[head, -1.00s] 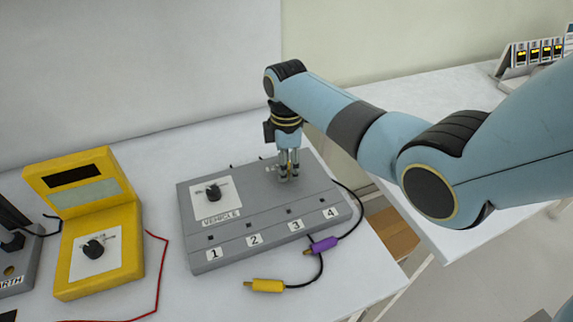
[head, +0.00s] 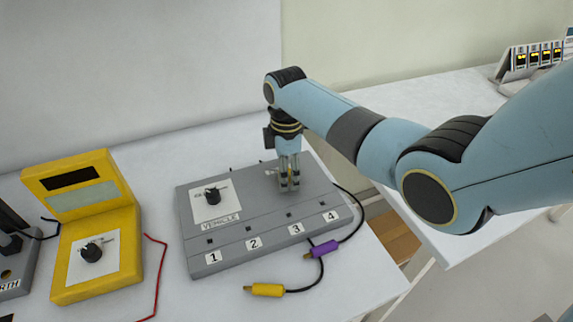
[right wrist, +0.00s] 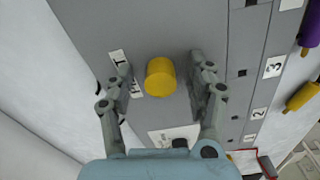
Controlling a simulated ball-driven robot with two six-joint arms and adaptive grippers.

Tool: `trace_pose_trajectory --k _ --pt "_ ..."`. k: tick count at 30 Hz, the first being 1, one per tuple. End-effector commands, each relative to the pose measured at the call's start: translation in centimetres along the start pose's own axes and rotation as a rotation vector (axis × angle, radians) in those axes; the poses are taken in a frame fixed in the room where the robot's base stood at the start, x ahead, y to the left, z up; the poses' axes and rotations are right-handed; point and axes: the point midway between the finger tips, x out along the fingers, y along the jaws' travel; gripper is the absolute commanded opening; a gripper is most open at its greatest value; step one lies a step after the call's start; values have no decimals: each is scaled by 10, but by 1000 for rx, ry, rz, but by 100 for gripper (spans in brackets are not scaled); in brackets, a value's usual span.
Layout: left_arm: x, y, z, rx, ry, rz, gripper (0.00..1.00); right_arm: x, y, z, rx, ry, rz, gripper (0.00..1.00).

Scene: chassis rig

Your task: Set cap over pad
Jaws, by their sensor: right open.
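A short yellow cylinder, which looks like the cap (right wrist: 160,77), is on top of the grey VEHICLE box (head: 262,232) near its back right, beside a small white label. My right gripper (head: 290,189) points down over that part of the box. In the right wrist view, its fingers (right wrist: 160,66) are open on both sides of the yellow cap, with a gap on each side. In the head view only a sliver of yellow shows between the fingers. No separate pad shows; whether one lies under the cap is hidden. My left gripper is out of view.
The box has a black knob (head: 212,195) and numbered sockets at its front. A purple plug (head: 322,249) and a yellow plug (head: 266,290) on black leads lie in front. A yellow meter (head: 97,265) stands left, with a red wire (head: 161,285) beside it.

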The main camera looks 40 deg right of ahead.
Motion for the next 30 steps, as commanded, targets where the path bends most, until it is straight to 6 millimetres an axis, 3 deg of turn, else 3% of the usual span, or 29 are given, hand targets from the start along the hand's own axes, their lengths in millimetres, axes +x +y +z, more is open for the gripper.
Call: trace_pose_trajectory --k 5,12,18,30 --pt "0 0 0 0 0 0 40 -22 1 0 0 1 4 56" --pt "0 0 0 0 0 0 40 -77 1 0 0 2 4 56" --pt "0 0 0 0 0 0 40 -109 1 0 0 0 2 56" --pt "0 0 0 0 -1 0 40 -119 0 0 0 -1 0 56"
